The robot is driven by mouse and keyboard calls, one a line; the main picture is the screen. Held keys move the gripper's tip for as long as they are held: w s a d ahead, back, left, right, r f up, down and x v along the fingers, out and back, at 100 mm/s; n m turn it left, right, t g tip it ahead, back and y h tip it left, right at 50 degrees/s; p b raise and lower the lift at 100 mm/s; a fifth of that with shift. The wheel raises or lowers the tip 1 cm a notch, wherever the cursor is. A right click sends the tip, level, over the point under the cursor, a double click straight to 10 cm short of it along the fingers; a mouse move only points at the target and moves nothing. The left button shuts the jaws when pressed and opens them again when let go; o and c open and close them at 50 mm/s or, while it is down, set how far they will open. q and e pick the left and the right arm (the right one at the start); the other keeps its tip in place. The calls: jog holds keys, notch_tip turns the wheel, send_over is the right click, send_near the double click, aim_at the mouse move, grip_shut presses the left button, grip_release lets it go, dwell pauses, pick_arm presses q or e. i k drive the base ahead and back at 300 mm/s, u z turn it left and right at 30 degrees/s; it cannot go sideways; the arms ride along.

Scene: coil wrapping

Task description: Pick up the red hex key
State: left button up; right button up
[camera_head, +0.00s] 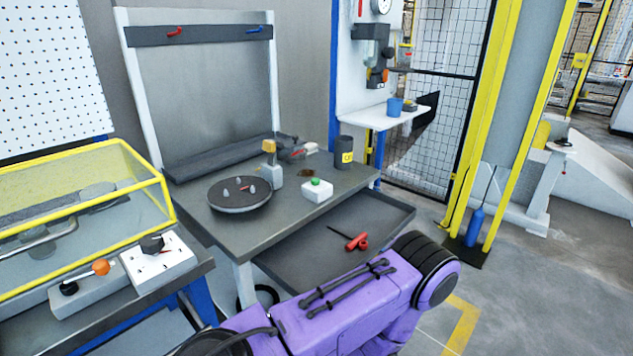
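A red-handled tool (357,241) with a thin dark shaft lies in the open drawer (300,262) below the workbench. It looks like a hex key or screwdriver, but it is too small to tell which. A small red hook-like piece (175,32) is on the dark rail at the top of the back panel, with a blue one (253,29) to its right. I cannot tell which red thing is the hex key. One of my purple arms crosses the bottom of the view in front of the drawer. Neither of my grippers shows.
The workbench (295,212) holds a round dark turntable (239,195), a white box with a green button (317,189) and a dark canister (345,152). A yellow-framed guard (140,158) and a white control box (158,262) stand at left. Open floor lies at right.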

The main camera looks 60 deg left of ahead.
aim_at(363, 244)
jog(key=k, duration=0.1)
jog(key=u, duration=1.2)
